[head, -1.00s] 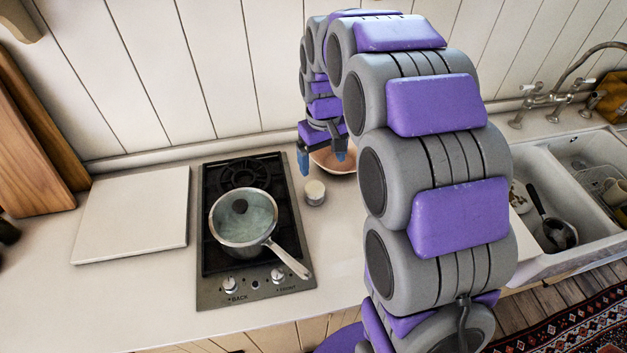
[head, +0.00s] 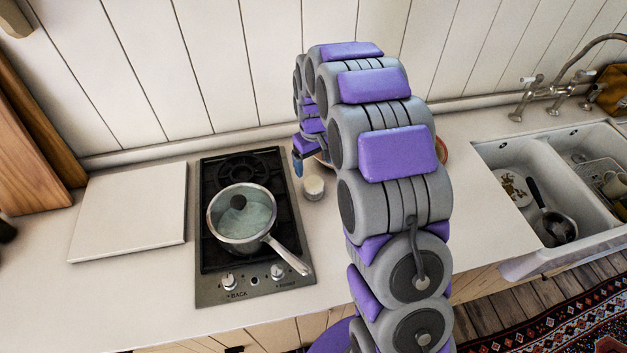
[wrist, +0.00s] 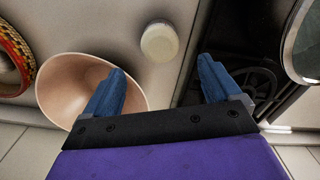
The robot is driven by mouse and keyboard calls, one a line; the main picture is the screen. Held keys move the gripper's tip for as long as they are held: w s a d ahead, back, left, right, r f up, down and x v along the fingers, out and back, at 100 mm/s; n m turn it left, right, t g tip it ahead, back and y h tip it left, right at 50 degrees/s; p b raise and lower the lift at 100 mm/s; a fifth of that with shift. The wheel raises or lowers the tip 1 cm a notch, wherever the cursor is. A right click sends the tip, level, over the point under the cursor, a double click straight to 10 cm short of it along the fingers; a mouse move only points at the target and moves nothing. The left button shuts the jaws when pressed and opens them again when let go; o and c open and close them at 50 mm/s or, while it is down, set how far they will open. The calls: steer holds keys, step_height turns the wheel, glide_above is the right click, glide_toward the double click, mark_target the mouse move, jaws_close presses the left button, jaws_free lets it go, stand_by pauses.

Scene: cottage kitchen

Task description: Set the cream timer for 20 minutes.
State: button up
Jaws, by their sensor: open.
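The cream timer (head: 314,187) is a small round piece standing on the counter just right of the hob. In the wrist view the timer (wrist: 159,42) lies ahead of my gripper (wrist: 163,85), between the lines of its two blue fingers and beyond their tips. The fingers are spread apart with nothing between them. In the head view one blue finger of my gripper (head: 297,164) shows behind the timer, near the back of the counter; the other is hidden by my arm. I cannot make out any markings on the timer.
A lidded pot (head: 242,218) stands on the hob (head: 215,261), its handle pointing toward the front right. A pinkish bowl (wrist: 63,87) is beside the left finger, with a red patterned bowl (wrist: 14,58) farther left. A white board (head: 130,212) lies left of the hob.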

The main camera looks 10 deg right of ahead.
mark_target(313, 181)
step_height(313, 181, down, 8)
steer(key=shift+f+b, duration=0.2)
steer(key=shift+b, duration=0.2)
steer(key=shift+c, duration=0.3)
steer(key=c, duration=1)
steer(key=shift+m, duration=0.4)
steer(key=m+p, duration=0.2)
steer(key=m, duration=0.2)
steer(key=shift+m, duration=0.3)
steer(key=m+p, duration=0.2)
steer(key=m, duration=0.3)
steer(key=m+p, duration=0.1)
steer(key=m, duration=0.4)
steer(key=shift+m, duration=0.4)
steer(key=m, duration=0.4)
steer(key=shift+m, duration=0.3)
